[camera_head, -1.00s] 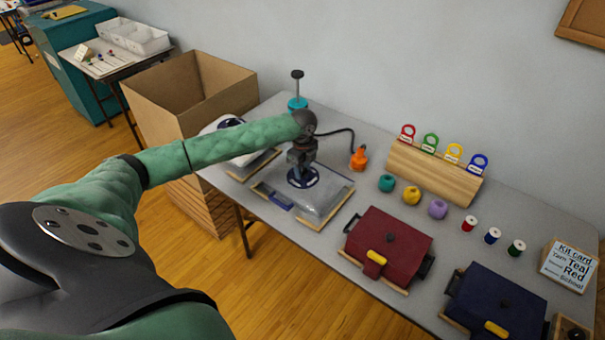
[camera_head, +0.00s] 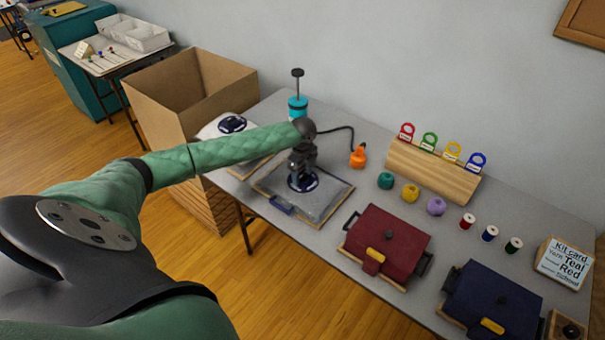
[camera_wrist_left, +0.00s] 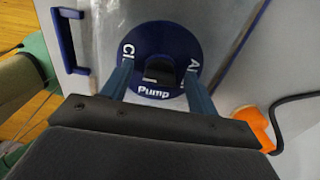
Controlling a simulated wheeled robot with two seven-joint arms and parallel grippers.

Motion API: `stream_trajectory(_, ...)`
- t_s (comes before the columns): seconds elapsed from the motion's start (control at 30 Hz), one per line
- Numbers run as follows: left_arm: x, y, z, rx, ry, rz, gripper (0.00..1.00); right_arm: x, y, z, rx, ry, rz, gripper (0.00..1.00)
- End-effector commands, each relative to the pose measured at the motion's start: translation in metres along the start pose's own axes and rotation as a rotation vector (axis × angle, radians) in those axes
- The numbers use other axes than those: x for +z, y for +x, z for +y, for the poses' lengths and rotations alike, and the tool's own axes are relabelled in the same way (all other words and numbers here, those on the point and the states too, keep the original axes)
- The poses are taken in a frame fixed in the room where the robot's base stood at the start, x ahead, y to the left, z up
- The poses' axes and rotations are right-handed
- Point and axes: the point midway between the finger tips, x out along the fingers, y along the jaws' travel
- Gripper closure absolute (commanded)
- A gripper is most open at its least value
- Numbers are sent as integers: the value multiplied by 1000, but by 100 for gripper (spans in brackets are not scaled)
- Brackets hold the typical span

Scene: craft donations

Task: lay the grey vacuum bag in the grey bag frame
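The grey vacuum bag (camera_head: 322,196) is a translucent packet with a round dark blue valve (camera_wrist_left: 160,45) marked "Pump" and a blue handle (camera_head: 281,206). It lies over the wood-edged bag frame (camera_head: 325,220) and looks flat and roughly aligned with it; whether every edge is seated cannot be told. My left gripper (camera_head: 302,176) points down at the valve. In the left wrist view its two blue fingers (camera_wrist_left: 160,72) stand apart on either side of the valve's raised middle and look closed on it. My right gripper is out of view.
A white bag with a blue valve (camera_head: 232,124) lies to the left, by a cardboard box (camera_head: 165,110). A teal pump (camera_head: 298,106) and an orange nozzle (camera_head: 358,157) stand behind. A dark red case (camera_head: 388,238) and navy case (camera_head: 492,300) sit to the right.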

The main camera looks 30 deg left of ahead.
Motion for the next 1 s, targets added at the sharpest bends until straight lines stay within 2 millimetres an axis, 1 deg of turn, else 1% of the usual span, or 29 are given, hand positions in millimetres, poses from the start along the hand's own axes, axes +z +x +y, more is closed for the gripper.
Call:
stream_trajectory(0.13, 0, -1, 0, 0, 0, 0, 40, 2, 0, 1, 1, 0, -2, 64)
stream_trajectory(0.27, 0, -8, -1, -2, 0, 0, 40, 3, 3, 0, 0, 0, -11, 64)
stream_trajectory(0.3, 1, -12, -1, -1, 0, 0, 40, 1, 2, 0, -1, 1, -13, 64)
stream_trajectory(0.37, 1, -20, 0, -2, 0, -1, 40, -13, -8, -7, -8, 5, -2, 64)
stream_trajectory(0.4, 1, -27, 0, -3, 1, -1, 40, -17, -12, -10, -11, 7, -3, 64)
stream_trajectory(0.7, 0, -85, -1, -3, 1, 0, 40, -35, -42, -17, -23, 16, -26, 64)
stream_trajectory(0.9, 0, -111, -1, -1, -1, 0, 40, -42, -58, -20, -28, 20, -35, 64)
stream_trajectory(1.0, 0, -118, -1, -1, -1, 0, 40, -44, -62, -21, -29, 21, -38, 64)
